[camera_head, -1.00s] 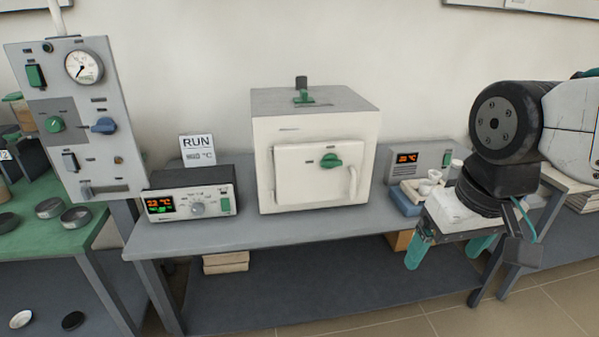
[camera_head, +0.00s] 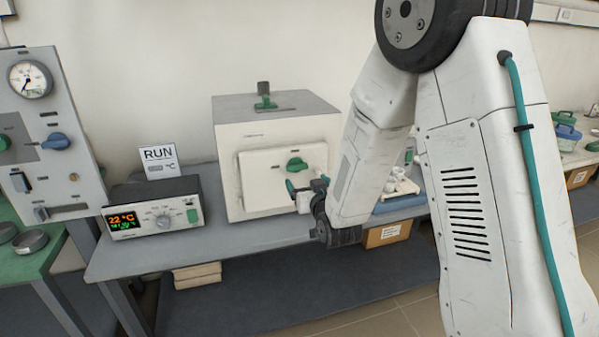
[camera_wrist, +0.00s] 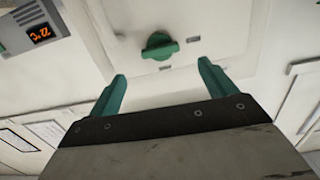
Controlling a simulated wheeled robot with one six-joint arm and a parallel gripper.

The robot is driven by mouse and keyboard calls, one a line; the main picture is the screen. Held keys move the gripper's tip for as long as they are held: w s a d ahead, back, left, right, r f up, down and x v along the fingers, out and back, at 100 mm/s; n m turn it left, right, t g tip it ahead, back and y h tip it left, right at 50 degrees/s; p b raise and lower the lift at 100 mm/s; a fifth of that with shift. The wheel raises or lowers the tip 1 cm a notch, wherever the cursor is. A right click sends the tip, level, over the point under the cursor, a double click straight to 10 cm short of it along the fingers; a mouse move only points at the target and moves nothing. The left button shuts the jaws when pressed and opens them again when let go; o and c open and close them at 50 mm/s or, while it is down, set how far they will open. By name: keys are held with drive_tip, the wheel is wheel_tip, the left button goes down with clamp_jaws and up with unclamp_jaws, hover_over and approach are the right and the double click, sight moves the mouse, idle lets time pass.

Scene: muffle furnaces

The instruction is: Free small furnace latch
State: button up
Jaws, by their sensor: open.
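The small white furnace (camera_head: 232,150) stands on the grey bench with its door (camera_head: 262,180) closed. A green latch knob (camera_head: 297,164) sits on the upper part of the door. My gripper (camera_head: 306,186) is in front of the door, just below the knob in the head view, with its fingers pointing at the furnace. In the wrist view the green knob (camera_wrist: 160,45) lies beyond the fingertips and between the two teal fingers. My gripper (camera_wrist: 162,69) is open and empty there, apart from the knob.
A controller with a lit display (camera_head: 150,212) stands left of the furnace. A green-and-black fitting (camera_head: 264,98) stands on the furnace top. A blue tray (camera_head: 400,203) with white pieces is right of it, partly behind my arm. Free bench (camera_head: 245,237) lies in front.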

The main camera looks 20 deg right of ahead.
sight(298, 169)
drive_tip(key=shift+t, duration=0.3)
drive_tip(key=w, duration=0.8)
drive_tip(key=shift+f, duration=0.15)
drive_tip(key=c, duration=1)
